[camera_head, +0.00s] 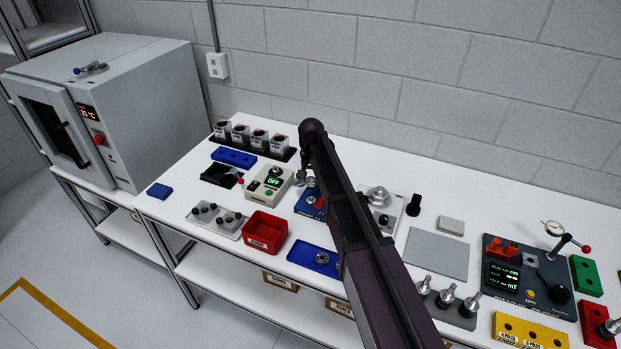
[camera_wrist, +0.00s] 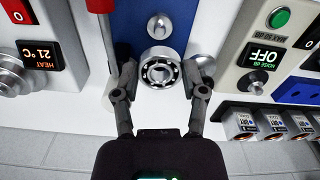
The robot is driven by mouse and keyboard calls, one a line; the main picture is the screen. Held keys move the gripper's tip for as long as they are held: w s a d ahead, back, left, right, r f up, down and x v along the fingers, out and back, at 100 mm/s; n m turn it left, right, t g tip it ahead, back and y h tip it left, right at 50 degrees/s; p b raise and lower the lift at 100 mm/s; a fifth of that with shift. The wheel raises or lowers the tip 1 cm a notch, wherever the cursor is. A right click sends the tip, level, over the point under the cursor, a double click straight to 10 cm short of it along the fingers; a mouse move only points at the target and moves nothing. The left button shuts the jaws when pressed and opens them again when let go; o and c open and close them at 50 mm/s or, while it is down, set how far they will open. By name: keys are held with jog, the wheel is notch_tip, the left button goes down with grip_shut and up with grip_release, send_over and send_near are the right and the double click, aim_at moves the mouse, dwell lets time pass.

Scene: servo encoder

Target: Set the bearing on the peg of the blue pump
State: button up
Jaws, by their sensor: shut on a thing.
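My gripper (camera_wrist: 160,74) is shut on a bearing (camera_wrist: 147,72), a steel ring with balls showing, held flat between the two fingertips. In the wrist view the bearing is over the lower part of the blue pump (camera_wrist: 180,10). The pump's silver peg (camera_wrist: 159,24) stands just above the bearing in the picture, apart from it and uncovered. The gap in height between bearing and pump cannot be told. In the head view the blue pump (camera_head: 307,205) is partly hidden by my arm, and the held bearing cannot be made out clearly.
A grey control box (camera_head: 269,184) reading OFF stands left of the pump. A heater unit (camera_wrist: 38,55) reading 21 °C shows in the wrist view. A blue tray (camera_head: 300,255) with a ring part and a red bin (camera_head: 264,232) lie in front. Labelled cups (camera_head: 258,138) stand behind.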

aim_at(311, 198)
jog(key=shift+f, duration=0.1)
jog(key=shift+f+b, duration=2.2)
jog(key=shift+b, duration=0.1)
jog(key=shift+f+b, duration=1.5)
jog(key=o, duration=1.2)
jog(key=shift+o, duration=0.6)
jog(key=shift+r+p, duration=2.9)
jog(key=shift+p, duration=0.05)
jog(key=shift+r, duration=0.15)
